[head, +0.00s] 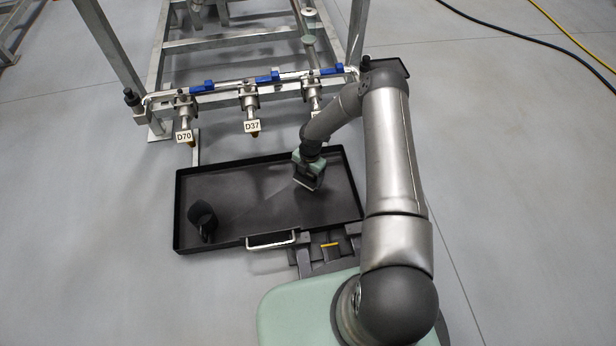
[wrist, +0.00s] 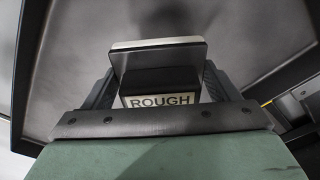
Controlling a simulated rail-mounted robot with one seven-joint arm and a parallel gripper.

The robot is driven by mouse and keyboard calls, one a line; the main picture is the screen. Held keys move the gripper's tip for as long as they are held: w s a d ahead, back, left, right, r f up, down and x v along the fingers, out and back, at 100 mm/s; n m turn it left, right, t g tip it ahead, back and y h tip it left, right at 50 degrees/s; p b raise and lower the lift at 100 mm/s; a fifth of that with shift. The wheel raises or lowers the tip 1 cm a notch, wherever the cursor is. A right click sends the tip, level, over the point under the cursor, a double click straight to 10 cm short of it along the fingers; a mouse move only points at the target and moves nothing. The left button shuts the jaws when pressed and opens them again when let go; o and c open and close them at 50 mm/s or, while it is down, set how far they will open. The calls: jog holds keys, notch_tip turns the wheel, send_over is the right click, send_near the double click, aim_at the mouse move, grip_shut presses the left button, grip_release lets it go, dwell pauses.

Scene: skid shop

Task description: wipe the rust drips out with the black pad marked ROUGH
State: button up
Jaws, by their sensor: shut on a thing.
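My gripper (head: 309,170) is over the right half of a shallow black tray (head: 178,215) on the floor. In the wrist view my gripper (wrist: 160,82) is shut on the black pad, whose label ROUGH (wrist: 160,101) faces the camera. The pad has a dark block, a wider dark plate and a pale layer at its far face (wrist: 157,43). In the head view the pad's pale edge (head: 307,184) shows low under my gripper; I cannot tell whether it touches the tray floor. No rust drips stand out clearly on the tray floor; the pad and gripper hide part of it.
A black object (head: 202,214) like a cup or second pad sits in the tray's left front corner. Behind the tray, a steel frame carries blue-handled valves with tags D70 (head: 184,137) and D37 (head: 252,126). The tray has a pale front handle (head: 271,240). Its middle is clear.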

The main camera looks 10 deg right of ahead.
jog(key=shift+r+p, duration=0.7)
jog(key=shift+r, duration=0.95)
